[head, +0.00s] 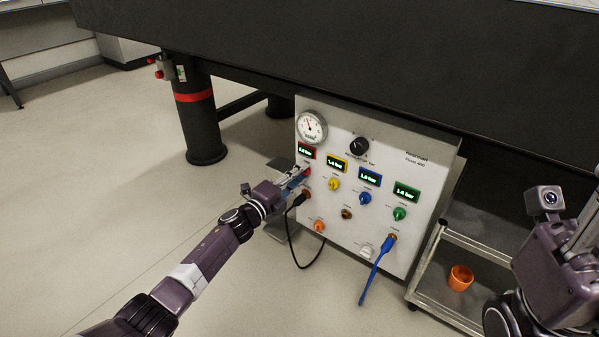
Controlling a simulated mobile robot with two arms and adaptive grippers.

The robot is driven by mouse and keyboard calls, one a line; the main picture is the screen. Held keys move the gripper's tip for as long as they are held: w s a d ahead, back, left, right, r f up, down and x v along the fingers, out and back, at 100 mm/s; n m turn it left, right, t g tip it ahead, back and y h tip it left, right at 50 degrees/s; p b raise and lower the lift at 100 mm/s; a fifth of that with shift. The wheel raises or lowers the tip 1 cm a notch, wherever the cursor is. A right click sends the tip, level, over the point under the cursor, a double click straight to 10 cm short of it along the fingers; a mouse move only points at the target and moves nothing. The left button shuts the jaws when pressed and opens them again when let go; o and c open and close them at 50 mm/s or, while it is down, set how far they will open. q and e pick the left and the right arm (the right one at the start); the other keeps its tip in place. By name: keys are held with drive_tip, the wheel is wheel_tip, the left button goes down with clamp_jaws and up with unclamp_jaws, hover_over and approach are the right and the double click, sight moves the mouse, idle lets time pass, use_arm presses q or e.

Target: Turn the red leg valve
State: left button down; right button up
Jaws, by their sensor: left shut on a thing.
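The red valve (307,172) is a small red knob on the left of the pale control panel (385,231), under the red-framed display (307,151). That display seems to read 2.4 bar, but its digits are too small to be sure. My left gripper (300,178) reaches the panel from the left and is shut on the red valve. Its fingers hide much of the knob. My right wrist (555,245) is at the right edge, away from the panel. The right gripper's fingers are mostly cut off there.
Yellow (334,184), blue (365,198) and green (399,213) knobs sit beside the red one. An orange cup (460,278) stands on a cart (480,243). A dark tabletop (350,45) overhangs the panel.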

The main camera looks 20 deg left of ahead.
use_arm(q)
drive_tip(key=shift+f+n, duration=0.1)
drive_tip(key=shift+n, duration=0.2)
drive_tip(key=c, duration=1.7)
unclamp_jaws()
drive_tip(key=shift+a, duration=0.1)
drive_tip(key=v, duration=1.2)
